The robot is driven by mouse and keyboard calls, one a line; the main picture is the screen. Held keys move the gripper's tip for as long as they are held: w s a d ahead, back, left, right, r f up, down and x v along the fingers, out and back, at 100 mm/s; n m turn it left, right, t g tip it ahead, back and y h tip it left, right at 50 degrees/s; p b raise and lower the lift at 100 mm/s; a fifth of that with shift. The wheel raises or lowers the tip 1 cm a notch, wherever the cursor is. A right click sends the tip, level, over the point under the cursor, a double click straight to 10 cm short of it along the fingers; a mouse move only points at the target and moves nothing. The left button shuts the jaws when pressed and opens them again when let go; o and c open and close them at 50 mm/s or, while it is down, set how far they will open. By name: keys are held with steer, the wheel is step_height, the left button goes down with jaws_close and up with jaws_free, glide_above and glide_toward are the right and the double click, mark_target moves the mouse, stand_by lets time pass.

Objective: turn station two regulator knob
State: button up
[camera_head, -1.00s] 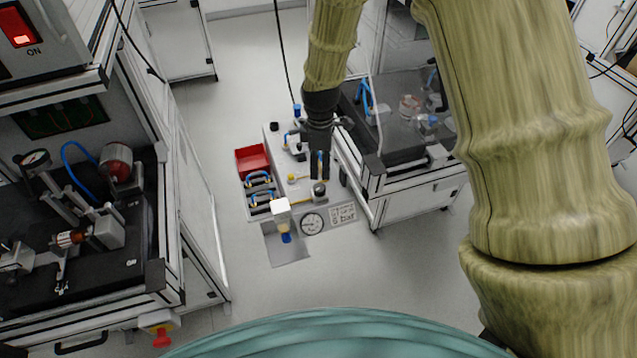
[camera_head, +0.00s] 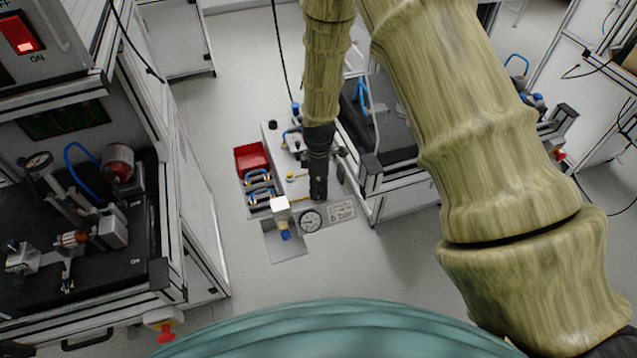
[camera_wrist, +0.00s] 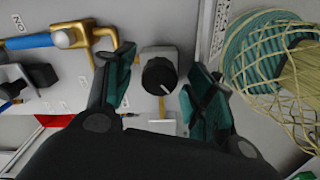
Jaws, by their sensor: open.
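No contact with the knob shows. In the head view my gripper (camera_head: 318,192) points down over the right part of the station panel and hides the knob. A round gauge (camera_head: 310,221) and a label plate (camera_head: 341,212) sit just in front of it.
Beside the knob in the wrist view are a brass fitting with a blue tube (camera_wrist: 62,38) and another black knob (camera_wrist: 41,75). A red bin (camera_head: 251,158) and a white-topped filter unit (camera_head: 280,204) stand left of my gripper. A workbench (camera_head: 385,165) stands close on the right.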

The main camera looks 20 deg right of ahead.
steer(key=shift+f, duration=0.15)
steer(key=c, duration=1)
steer(key=shift+c, duration=0.2)
